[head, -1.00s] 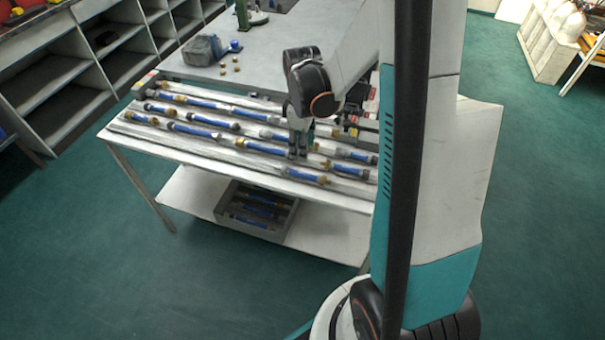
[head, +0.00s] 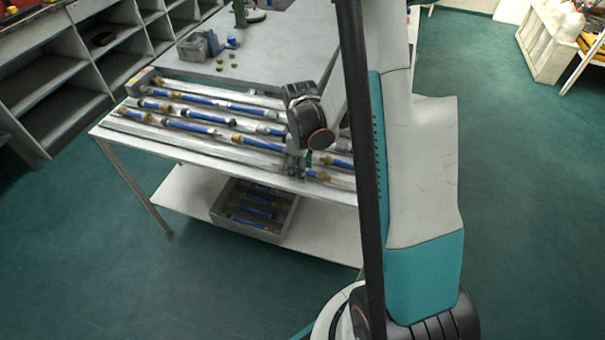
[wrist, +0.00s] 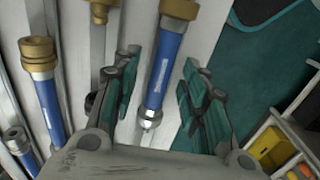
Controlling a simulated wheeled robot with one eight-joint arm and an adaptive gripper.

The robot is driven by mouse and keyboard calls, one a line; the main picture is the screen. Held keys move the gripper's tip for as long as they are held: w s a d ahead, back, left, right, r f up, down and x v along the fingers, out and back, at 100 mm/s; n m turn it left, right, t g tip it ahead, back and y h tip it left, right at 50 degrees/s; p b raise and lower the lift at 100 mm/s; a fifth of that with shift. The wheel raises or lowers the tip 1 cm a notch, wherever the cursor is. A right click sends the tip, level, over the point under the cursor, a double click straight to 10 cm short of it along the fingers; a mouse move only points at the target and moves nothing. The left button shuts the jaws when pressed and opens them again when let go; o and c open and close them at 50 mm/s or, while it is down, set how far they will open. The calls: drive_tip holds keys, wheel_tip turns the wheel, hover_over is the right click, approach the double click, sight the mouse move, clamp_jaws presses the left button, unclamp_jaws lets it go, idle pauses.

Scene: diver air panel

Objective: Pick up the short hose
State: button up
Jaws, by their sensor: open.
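A short blue hose (wrist: 163,72) with a brass end and a silver end lies between the spread fingers of my gripper (wrist: 160,98) in the wrist view. The fingers stand apart on either side of it, with visible gaps. In the head view my gripper (head: 296,164) points down at the front row of the rack, and the hose's brass end (head: 318,175) shows just right of it. The rest of that hose is mostly hidden there by the gripper.
Several other blue hoses lie in rows on the rack, one (wrist: 47,95) left of my gripper. A grey tray (head: 232,221) of hoses stands on the lower shelf. A grey container (head: 195,46) and small brass fittings (head: 219,66) sit on the bench behind.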

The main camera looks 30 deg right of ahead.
drive_tip(key=shift+c, duration=0.2)
clamp_jaws()
drive_tip(key=shift+r, duration=0.15)
